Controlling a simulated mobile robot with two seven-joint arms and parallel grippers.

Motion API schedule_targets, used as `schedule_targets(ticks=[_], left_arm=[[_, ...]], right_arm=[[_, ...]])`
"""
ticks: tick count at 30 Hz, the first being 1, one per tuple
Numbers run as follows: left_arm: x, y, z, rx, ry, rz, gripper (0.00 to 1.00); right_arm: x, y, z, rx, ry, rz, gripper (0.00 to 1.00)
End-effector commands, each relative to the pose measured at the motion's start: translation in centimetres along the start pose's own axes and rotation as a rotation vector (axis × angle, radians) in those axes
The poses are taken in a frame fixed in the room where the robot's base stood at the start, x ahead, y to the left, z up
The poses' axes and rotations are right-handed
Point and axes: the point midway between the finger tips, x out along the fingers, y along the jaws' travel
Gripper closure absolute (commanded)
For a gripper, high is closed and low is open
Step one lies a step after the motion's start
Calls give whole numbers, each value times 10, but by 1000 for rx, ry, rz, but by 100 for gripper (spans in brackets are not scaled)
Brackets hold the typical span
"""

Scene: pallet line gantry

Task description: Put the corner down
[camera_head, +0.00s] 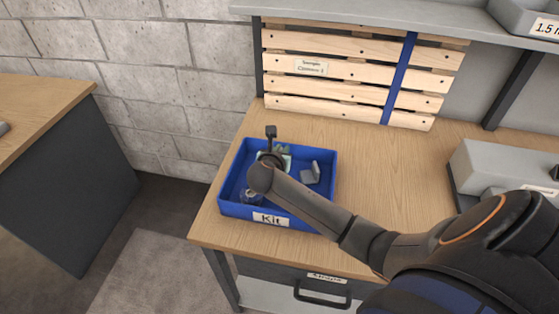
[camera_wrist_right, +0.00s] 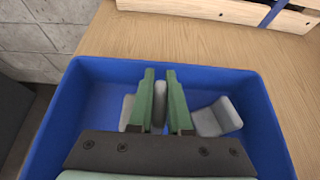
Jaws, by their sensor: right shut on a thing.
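My right gripper (camera_wrist_right: 162,80) has its green fingers shut on a grey corner (camera_wrist_right: 159,103), with the piece showing between and just left of them in the wrist view. The gripper is over or inside the blue Kit bin (camera_head: 228,184); whether the held corner touches the bin floor I cannot tell. In the head view my wrist mostly covers the gripper and the held corner. A second grey corner (camera_head: 311,173) lies in the right part of the bin, and it also shows right of the fingers in the wrist view (camera_wrist_right: 218,118). My left gripper is not in view.
A small roundish item (camera_head: 250,196) sits at the bin's front left, partly hidden. The bin stands at the left end of a wooden bench (camera_head: 385,175). A slatted pallet panel (camera_head: 350,75) stands behind, and a grey box (camera_head: 495,165) is at right.

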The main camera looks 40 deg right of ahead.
Motion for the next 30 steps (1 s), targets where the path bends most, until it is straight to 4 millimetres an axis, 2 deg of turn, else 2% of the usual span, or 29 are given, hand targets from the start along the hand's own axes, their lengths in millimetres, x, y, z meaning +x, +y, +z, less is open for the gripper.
schedule_targets(ticks=[7,12,24,25,30], left_arm=[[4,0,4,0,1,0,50],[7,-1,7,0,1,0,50],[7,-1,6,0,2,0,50],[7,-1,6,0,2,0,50],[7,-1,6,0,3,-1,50]], right_arm=[[15,9,-10,-1,1,1,100],[26,8,-32,-2,3,1,100],[28,8,-36,-2,1,2,100],[28,8,-36,-2,1,2,81],[28,8,-36,-2,1,2,62]])
